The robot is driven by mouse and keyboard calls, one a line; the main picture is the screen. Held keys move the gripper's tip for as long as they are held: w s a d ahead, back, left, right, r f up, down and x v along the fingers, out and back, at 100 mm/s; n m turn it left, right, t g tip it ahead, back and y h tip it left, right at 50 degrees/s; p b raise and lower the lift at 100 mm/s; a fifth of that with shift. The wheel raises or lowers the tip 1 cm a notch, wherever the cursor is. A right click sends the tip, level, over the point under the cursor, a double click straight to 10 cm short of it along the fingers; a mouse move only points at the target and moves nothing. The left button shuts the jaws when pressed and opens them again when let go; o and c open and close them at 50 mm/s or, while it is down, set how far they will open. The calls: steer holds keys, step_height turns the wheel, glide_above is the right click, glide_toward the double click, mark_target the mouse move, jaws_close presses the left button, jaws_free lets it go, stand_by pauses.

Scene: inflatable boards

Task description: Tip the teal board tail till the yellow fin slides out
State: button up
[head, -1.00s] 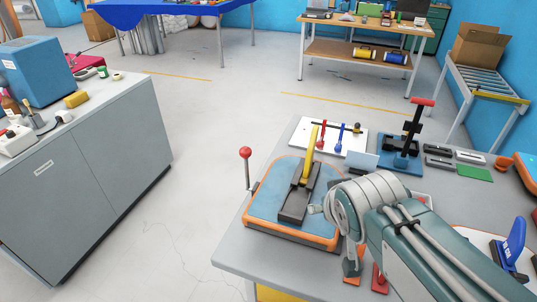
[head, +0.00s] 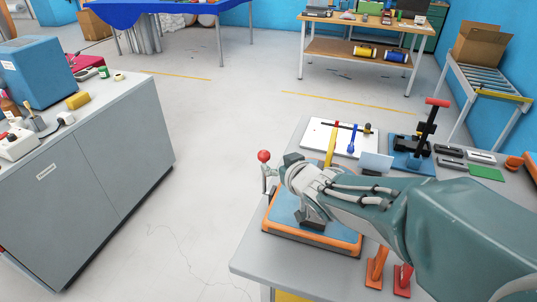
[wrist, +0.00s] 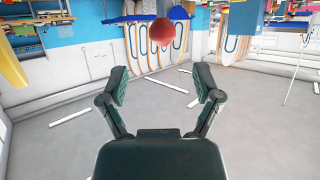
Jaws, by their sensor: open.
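The teal board tail (head: 284,208) with an orange rim lies on the grey table. A yellow fin (head: 331,150) stands up from a dark fin box (head: 313,220) on it, partly hidden by my arm. A yellow piece (wrist: 11,66), apparently the fin, shows at the wrist view's left edge. A lever with a red ball knob (head: 264,156) stands at the board's left side. My gripper (wrist: 161,80) is open and empty. In the wrist view the red knob (wrist: 162,33) is beyond the fingertips, roughly centred between them, not touching.
A white board (head: 340,136) with small blue and red tools and a blue fixture (head: 412,164) with a red-handled post stand behind the work spot. Orange and red pieces (head: 376,266) are at the table's front. A grey cabinet (head: 90,165) stands left across open floor.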

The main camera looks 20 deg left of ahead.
mark_target(266, 157)
steer(key=x, duration=0.8)
steer(key=shift+s+a, duration=0.15)
steer(key=shift+w+a+f, duration=0.1)
steer(key=shift+w, duration=0.15)
jaws_close()
